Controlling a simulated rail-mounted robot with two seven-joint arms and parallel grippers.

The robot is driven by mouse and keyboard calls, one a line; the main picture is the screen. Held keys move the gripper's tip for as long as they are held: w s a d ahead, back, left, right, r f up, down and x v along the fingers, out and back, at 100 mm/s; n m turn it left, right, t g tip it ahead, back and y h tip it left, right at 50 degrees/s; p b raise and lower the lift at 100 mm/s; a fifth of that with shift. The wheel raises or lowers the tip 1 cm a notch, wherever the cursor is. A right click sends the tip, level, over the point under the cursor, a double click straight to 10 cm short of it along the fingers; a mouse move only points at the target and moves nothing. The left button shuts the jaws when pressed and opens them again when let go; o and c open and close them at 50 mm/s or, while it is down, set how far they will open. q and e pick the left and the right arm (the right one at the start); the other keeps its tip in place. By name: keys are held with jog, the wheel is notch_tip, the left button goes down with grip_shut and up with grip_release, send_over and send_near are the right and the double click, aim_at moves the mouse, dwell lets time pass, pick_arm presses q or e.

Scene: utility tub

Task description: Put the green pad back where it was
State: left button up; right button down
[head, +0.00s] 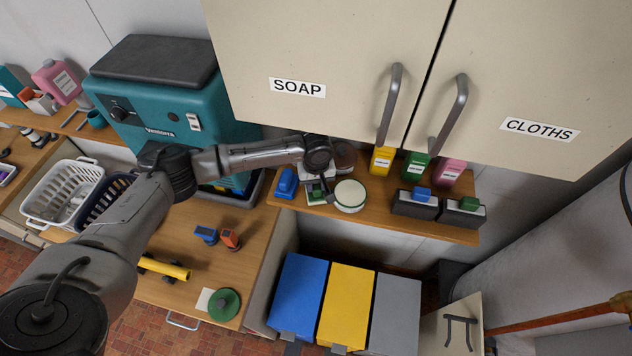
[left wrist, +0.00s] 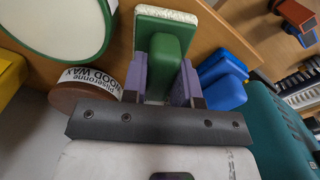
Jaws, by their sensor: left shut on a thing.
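My left gripper (head: 317,192) is over the wooden shelf under the cupboards, between a blue block and a round white-topped tin. In the left wrist view my left gripper (left wrist: 164,75) has its two purple fingers closed on the handle of the green pad (left wrist: 166,38), which has a pale, rough face along its far edge. In the head view the green pad (head: 316,197) shows only partly under my wrist. I cannot tell whether it touches the shelf. My right gripper is in neither view.
The blue block (head: 287,183) and white-topped tin (head: 350,195) stand close on either side. A brown wood wax tin (left wrist: 82,88) is near the gripper. Yellow (head: 382,160), green and pink packs stand further right. Cupboard doors with handles (head: 390,105) overhang the shelf (head: 375,221).

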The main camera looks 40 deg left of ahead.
pick_arm(q)
jog(key=o, duration=0.8)
jog(key=shift+o, duration=0.2)
jog(key=shift+r+b, duration=0.75)
jog(key=shift+r, duration=3.05)
